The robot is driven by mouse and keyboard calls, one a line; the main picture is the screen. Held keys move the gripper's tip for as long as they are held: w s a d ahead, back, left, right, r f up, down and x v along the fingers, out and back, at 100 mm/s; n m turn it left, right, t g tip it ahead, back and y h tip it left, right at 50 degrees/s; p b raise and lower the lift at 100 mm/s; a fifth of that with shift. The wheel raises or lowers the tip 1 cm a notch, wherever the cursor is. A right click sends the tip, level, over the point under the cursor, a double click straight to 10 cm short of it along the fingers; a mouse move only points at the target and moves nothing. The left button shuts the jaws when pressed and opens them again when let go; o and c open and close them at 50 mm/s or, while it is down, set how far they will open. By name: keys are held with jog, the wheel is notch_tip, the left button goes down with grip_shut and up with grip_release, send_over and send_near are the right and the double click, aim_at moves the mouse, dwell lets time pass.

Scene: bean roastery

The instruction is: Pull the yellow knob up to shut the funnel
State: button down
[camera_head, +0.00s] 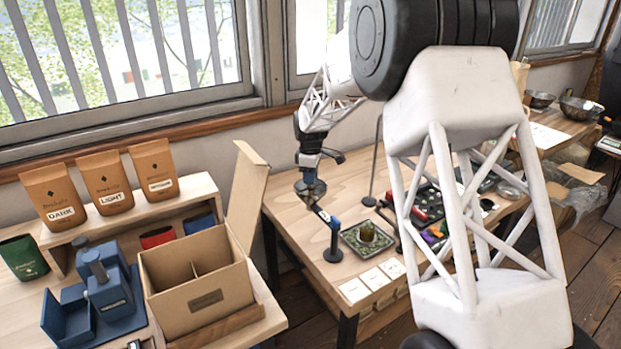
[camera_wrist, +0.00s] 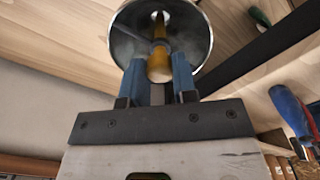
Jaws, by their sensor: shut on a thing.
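The metal funnel (camera_wrist: 195,28) shows as a round, shiny bowl at the top of the wrist view. In the head view the funnel (camera_head: 309,190) is small, below my wrist, beside a stand with a blue arm (camera_head: 333,240). The yellow knob (camera_wrist: 158,66) stands in front of the funnel's bowl, on a yellow stem. My gripper (camera_wrist: 159,72) has its two blue fingers on either side of the knob and is shut on it. In the head view my gripper (camera_head: 308,168) is just above the funnel; the knob cannot be made out there.
A dark green tray (camera_head: 349,237) with a small jar stands right of the stand. White cards (camera_head: 372,278) lie at the table's front edge. A divided cardboard box (camera_head: 200,300) and a blue machine (camera_head: 108,290) are on the left bench. A blue-and-red-handled tool (camera_wrist: 290,110) lies at right in the wrist view.

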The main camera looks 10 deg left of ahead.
jog(key=shift+r, duration=0.65)
jog(key=c, duration=0.9)
grip_release()
jog(key=shift+r, duration=3.9)
